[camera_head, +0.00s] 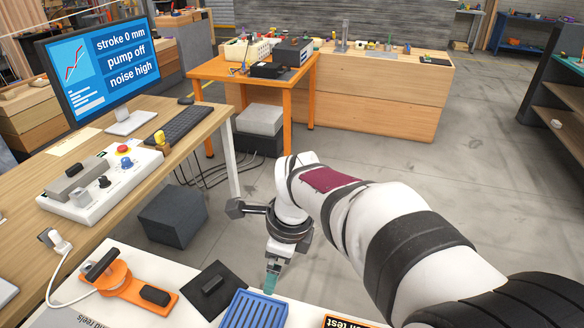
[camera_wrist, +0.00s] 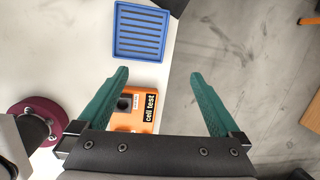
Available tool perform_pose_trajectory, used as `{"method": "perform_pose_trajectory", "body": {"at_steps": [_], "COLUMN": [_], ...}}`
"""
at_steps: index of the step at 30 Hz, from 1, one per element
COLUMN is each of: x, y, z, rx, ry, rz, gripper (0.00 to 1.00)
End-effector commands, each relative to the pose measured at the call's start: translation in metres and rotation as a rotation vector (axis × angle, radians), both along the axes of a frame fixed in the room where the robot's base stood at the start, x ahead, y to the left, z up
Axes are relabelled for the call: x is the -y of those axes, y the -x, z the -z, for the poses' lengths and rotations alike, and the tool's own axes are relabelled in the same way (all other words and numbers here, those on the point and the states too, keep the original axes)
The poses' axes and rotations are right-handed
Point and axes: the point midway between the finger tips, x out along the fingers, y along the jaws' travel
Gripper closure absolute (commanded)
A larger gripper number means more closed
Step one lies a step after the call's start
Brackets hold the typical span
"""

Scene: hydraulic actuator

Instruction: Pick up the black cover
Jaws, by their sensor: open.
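The black cover (camera_head: 208,291) is a flat dark square plate with a raised handle. It lies on the white table to the left of the blue slotted tray in the head view. A dark corner at the top edge of the wrist view (camera_wrist: 172,4) appears to be part of it; the rest is out of that frame. My gripper (camera_head: 270,282) is above the table's far edge, to the right of the cover and apart from it. In the wrist view its green fingers (camera_wrist: 159,74) are spread wide with nothing between them.
The blue tray (camera_head: 253,312) sits right beside the cover. An orange "cell test" box (camera_wrist: 146,103) and a dark red reel (camera_wrist: 45,113) are nearer. An orange fixture (camera_head: 128,287) with black parts stands left of the cover. Open floor lies beyond the table edge.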

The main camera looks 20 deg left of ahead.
Motion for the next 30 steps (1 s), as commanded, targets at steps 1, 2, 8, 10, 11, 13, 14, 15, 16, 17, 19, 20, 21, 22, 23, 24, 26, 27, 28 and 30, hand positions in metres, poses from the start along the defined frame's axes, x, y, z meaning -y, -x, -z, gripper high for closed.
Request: {"method": "perform_pose_trajectory", "body": {"at_steps": [1,2,8,10,11,13,14,15,16,17,19,20,21,22,23,24,26,27,28,30], "x": [-0.042,-0.066,-0.149,-0.156,-0.158,-0.163,-0.165,-0.168,-0.17,-0.172,-0.176,-0.177,-0.178,-0.179,-0.179,-0.18,-0.182,-0.183,-0.184,-0.188], "y": [-0.006,-0.009,-0.006,-0.006,-0.007,-0.009,-0.01,-0.012,-0.013,-0.014,-0.016,-0.017,-0.017,-0.018,-0.018,-0.02,-0.023,-0.025,-0.026,-0.027], "z": [0.016,0.024,0.058,0.07,0.077,0.097,0.106,0.117,0.125,0.132,0.146,0.15,0.154,0.157,0.161,0.167,0.18,0.188,0.194,0.203], "rx": [-0.02,-0.031,-0.085,-0.092,-0.092,-0.092,-0.092,-0.094,-0.092,-0.092,-0.092,-0.091,-0.091,-0.092,-0.091,-0.091,-0.091,-0.091,-0.092,-0.092], "ry": [-0.023,-0.041,-0.117,-0.12,-0.12,-0.118,-0.118,-0.118,-0.119,-0.119,-0.12,-0.12,-0.121,-0.121,-0.12,-0.12,-0.119,-0.119,-0.119,-0.121], "rz": [0.095,0.167,0.427,0.445,0.446,0.447,0.448,0.448,0.447,0.447,0.447,0.448,0.448,0.447,0.448,0.448,0.448,0.448,0.447,0.447], "gripper": [0.0,0.0,0.0,0.0,0.0,0.0,0.0,0.0,0.0,0.0,0.0,0.0,0.0,0.0,0.0,0.0,0.0,0.0,0.0,0.0]}}
